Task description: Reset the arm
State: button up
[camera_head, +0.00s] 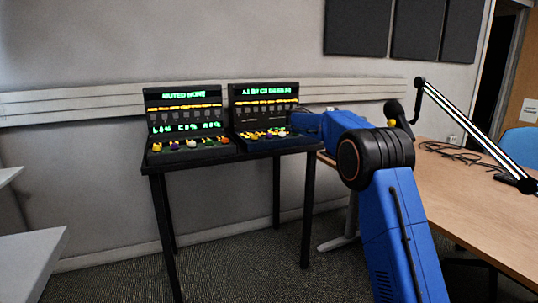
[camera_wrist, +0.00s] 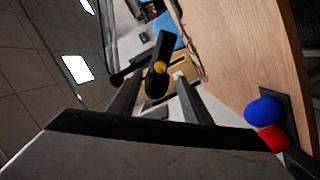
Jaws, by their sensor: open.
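My gripper (camera_wrist: 156,78) shows in the wrist view as two grey fingers spread apart, with nothing held between them. Beyond the fingers is a black lamp head with a yellow knob (camera_wrist: 160,68); whether it is near the fingertips is hard to tell. In the head view my blue arm rises at the right and bends at a black joint, with its blue end part towards the panels; the gripper's fingers cannot be made out there.
Two black panels with lit signs, the left (camera_head: 184,92) and right (camera_head: 264,90), stand on a black table (camera_head: 232,157) with coloured plugs. A wooden desk (camera_head: 470,210) with a lamp (camera_head: 470,130) and cables stands right.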

jog(key=s+f+n+y, duration=0.1)
jog(key=s+f+y, duration=0.15)
jog(key=s, duration=0.85)
jog(key=s+d+f+n+y, duration=0.1)
jog(key=s+n+y, duration=0.15)
jog(key=s, duration=0.85)
jog(key=s+f+n+y, duration=0.15)
jog(key=s+y, duration=0.25)
jog(key=s, duration=0.7)
jog(key=s+a+f+t+y, duration=0.1)
jog(key=s+a+f, duration=0.3)
jog(key=s, duration=0.6)
jog(key=s+a+f+t+y, duration=0.1)
jog(key=s+a+f+y, duration=0.3)
jog(key=s+f, duration=0.4)
jog(key=s+a+f+y, duration=0.2)
jog(key=s+f, duration=0.5)
jog(key=s, duration=0.5)
jog(key=shift+s+a+n+t+y, duration=0.35)
jog(key=shift+a+n+t+y, duration=0.05)
jog(key=shift+a, duration=0.5)
